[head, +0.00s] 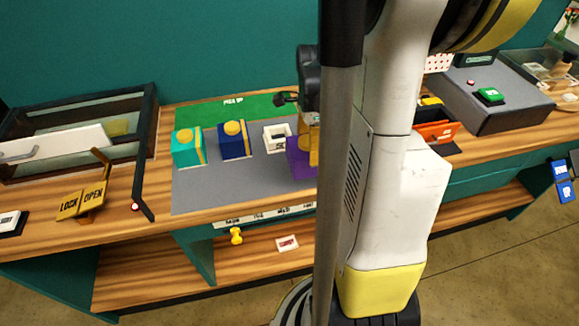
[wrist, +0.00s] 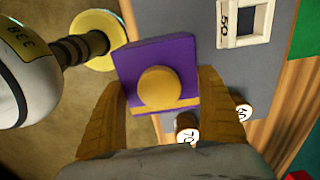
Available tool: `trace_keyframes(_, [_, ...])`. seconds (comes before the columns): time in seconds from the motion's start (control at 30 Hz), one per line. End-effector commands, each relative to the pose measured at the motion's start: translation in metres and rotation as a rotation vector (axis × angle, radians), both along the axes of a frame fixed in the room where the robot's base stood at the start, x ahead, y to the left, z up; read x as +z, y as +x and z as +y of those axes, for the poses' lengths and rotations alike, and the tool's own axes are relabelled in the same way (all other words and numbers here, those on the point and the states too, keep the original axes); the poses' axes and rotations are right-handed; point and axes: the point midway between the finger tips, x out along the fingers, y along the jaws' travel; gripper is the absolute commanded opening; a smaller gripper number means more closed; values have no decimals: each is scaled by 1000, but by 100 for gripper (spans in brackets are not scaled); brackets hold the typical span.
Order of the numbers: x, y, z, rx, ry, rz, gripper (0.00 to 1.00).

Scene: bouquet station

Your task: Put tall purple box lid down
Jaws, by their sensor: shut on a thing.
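A purple piece (wrist: 150,58) with a round gold knob and a gold stripe fills the middle of the wrist view. My gripper (wrist: 163,90) is shut on it, with one yellow finger on each side. In the head view the purple piece (head: 298,162) shows at the grey mat's right part, below my gripper (head: 313,140). My arm hides its right side. I cannot tell lid from box body there, nor whether it touches the mat.
A teal box (head: 186,149) and a navy box (head: 234,141), both with yellow knobs, stand left on the grey mat (head: 215,185). A white open holder (head: 277,137) is close behind the purple piece. The mat's front left is clear.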

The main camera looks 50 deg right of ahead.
Motion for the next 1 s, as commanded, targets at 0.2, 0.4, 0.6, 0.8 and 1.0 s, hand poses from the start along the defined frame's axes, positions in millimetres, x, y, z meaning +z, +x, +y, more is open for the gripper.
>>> trace_keyframes(0.2, [-27,37,19,3,0,0,55])
trace_keyframes(0.4, [-36,45,23,0,0,0,55])
trace_keyframes(0.6, [-66,45,23,0,0,0,55])
trace_keyframes(0.8, [-70,44,23,0,0,0,55])
trace_keyframes(1.0, [-74,44,23,0,0,0,55])
